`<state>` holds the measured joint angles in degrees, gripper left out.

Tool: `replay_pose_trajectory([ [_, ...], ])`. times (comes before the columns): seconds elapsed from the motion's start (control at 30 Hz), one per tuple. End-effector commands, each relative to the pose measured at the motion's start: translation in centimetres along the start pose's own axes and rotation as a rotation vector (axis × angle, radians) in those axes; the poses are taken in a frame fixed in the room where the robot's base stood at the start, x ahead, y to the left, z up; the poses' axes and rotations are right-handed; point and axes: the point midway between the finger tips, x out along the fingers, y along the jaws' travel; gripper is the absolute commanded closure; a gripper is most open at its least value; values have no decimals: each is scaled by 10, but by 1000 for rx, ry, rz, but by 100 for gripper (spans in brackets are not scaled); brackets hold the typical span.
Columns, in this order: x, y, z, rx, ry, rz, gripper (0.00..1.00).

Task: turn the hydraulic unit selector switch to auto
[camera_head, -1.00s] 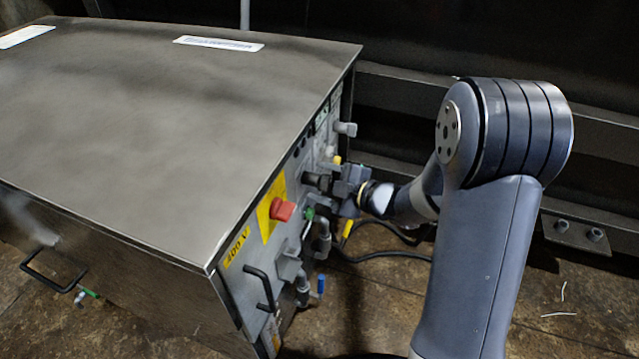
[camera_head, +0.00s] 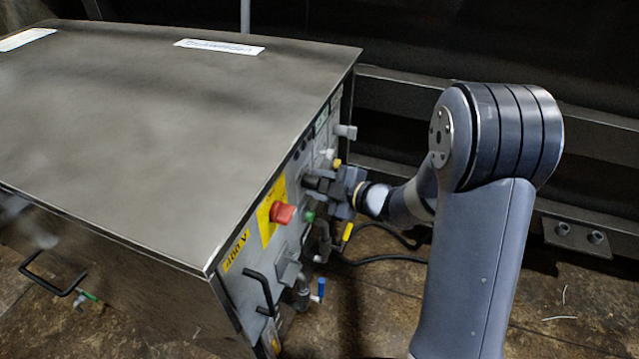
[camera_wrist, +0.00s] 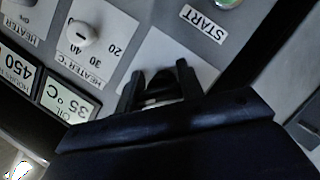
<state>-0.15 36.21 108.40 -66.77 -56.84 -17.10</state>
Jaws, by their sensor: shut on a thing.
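The hydraulic unit (camera_head: 150,110) is a large metal cabinet on the left in the head view, with a control panel on its right side. My gripper (camera_head: 322,184) is at that panel, to the right of the red knob on a yellow plate. In the wrist view my gripper (camera_wrist: 165,88) has its two dark fingers on either side of a black selector switch (camera_wrist: 169,74), shut on it. The switch sits on a pale square plate (camera_wrist: 165,50). The fingers hide much of the switch, and its position marks cannot be read.
In the wrist view a heater dial (camera_wrist: 82,34), an oil display (camera_wrist: 68,101) and a green button marked START (camera_wrist: 228,2) surround the switch. In the head view a red knob (camera_head: 283,212) and a black handle (camera_head: 260,286) stick out from the panel. A cable (camera_head: 385,258) lies behind.

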Motion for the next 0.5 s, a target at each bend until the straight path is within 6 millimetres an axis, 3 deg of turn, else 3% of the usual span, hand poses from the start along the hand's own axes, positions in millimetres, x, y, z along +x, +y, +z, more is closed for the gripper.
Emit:
replay_pose_trajectory([
  [0.5, 0, -1, 0, 68, 0, -28, 86],
])
